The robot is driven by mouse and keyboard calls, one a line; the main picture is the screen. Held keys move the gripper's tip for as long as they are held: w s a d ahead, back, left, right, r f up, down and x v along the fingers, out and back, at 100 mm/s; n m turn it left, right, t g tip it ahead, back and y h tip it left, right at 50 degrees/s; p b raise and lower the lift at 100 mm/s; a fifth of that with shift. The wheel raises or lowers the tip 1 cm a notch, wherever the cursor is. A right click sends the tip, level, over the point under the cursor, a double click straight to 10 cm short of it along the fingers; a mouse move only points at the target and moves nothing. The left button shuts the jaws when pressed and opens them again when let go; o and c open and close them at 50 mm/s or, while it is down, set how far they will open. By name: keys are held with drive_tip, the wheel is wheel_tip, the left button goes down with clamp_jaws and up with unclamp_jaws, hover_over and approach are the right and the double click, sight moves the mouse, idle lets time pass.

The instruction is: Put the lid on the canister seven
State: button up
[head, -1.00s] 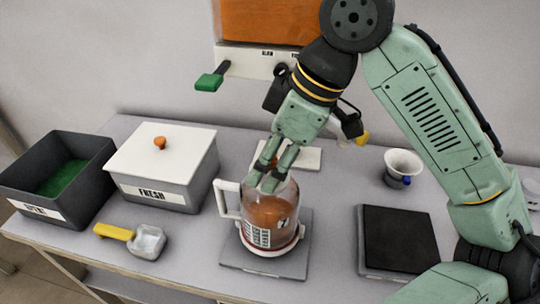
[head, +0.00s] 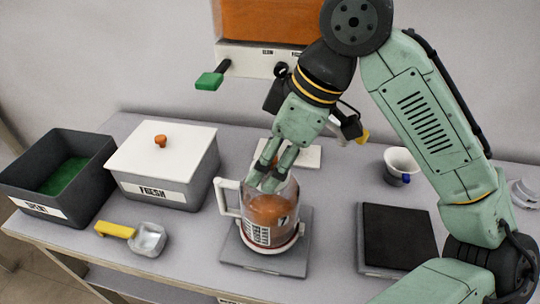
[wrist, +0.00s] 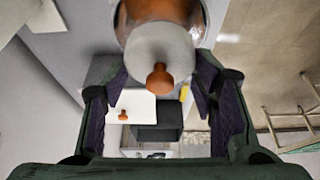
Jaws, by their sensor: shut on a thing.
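Canister seven (head: 268,215) is a clear jug with orange contents, a white handle and a "7" label. It stands upright on a grey square pad. My gripper (head: 267,181) points down at its mouth. In the wrist view, a pale round lid (wrist: 155,45) with an orange knob (wrist: 160,82) sits between my fingertips (wrist: 160,66), in line with the canister (wrist: 160,10).
At left are the white-topped FRESH box (head: 162,152), a dark open bin (head: 58,165) and a yellow-handled scoop (head: 148,238). A white cup (head: 402,164) and a black pad (head: 398,237) are at right. An orange dispenser (head: 262,20) hangs behind.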

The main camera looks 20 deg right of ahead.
idle(0.3)
drive_tip(key=o, duration=1)
drive_tip(key=shift+c, duration=0.2)
drive_tip(key=shift+o, duration=0.3)
drive_tip(key=o, duration=0.4)
drive_tip(key=shift+r, duration=0.1)
drive_tip(key=shift+r+p, duration=3)
drive_tip(key=shift+r, duration=0.45)
drive_tip(key=shift+c, duration=0.4)
